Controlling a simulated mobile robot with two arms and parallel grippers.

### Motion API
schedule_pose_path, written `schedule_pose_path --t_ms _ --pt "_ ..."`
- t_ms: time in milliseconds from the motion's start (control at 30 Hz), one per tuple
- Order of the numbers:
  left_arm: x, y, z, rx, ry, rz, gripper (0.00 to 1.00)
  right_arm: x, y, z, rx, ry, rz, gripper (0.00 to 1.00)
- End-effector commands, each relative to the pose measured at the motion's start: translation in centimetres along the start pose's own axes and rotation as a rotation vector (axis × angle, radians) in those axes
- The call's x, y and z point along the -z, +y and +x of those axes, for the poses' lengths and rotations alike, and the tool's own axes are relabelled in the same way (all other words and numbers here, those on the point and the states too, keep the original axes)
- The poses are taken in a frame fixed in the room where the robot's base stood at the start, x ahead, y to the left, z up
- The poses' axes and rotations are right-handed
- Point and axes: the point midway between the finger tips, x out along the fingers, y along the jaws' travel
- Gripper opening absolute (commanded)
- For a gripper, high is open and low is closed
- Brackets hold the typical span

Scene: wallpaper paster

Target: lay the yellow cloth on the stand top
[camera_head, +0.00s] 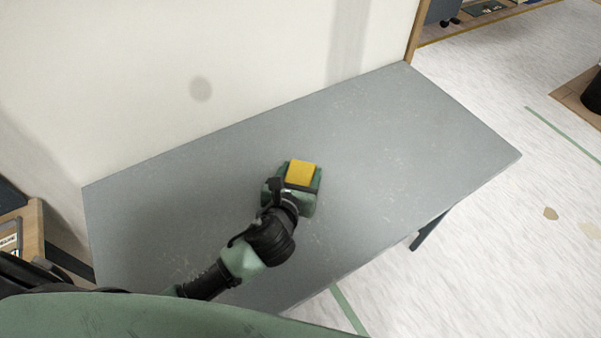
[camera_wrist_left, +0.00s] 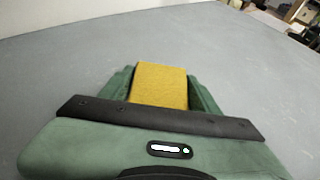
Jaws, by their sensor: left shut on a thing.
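The yellow cloth (camera_head: 301,172) is a small folded block between the fingers of my left gripper (camera_head: 303,178), over the middle of the grey stand top (camera_head: 400,120). In the left wrist view the cloth (camera_wrist_left: 160,84) sits between the two green fingers (camera_wrist_left: 160,88), which are shut on it. The grey top (camera_wrist_left: 60,70) spreads out behind it. I cannot tell whether the cloth touches the top or is a little above it. My right gripper is not in view.
The stand top is bare around the gripper. A pale wall (camera_head: 200,50) runs along its back edge. A wooden unit (camera_head: 28,235) stands at the left end. The floor (camera_head: 520,250) at the right is open, with a dark object (camera_head: 592,95) at the far edge.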

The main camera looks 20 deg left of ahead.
Motion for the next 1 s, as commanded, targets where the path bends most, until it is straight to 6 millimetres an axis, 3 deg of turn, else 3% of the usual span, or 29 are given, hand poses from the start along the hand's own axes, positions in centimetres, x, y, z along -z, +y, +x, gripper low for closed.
schedule_pose_path --t_ms 167,200,267,300,667,767,1000 --pt "0.0 0.0 0.0 0.000 0.000 0.000 0.22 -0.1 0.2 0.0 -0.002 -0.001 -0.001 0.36" --pt "0.1 0.0 0.0 0.000 0.000 0.001 0.64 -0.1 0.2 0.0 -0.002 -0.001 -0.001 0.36" --pt "0.0 0.0 0.0 0.000 0.000 0.000 0.81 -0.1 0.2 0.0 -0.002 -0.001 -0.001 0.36" --pt "0.0 0.0 0.0 0.000 0.000 0.000 0.83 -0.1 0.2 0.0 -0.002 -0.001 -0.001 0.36" --pt "-0.1 0.0 -0.3 0.000 0.000 0.000 0.83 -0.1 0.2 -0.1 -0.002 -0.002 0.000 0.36" --pt "-0.1 0.0 -1.6 0.002 0.001 0.001 0.83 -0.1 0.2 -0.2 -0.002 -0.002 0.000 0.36" --pt "-0.1 0.0 -6.7 0.003 0.002 -0.002 0.83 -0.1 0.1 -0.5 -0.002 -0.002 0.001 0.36"
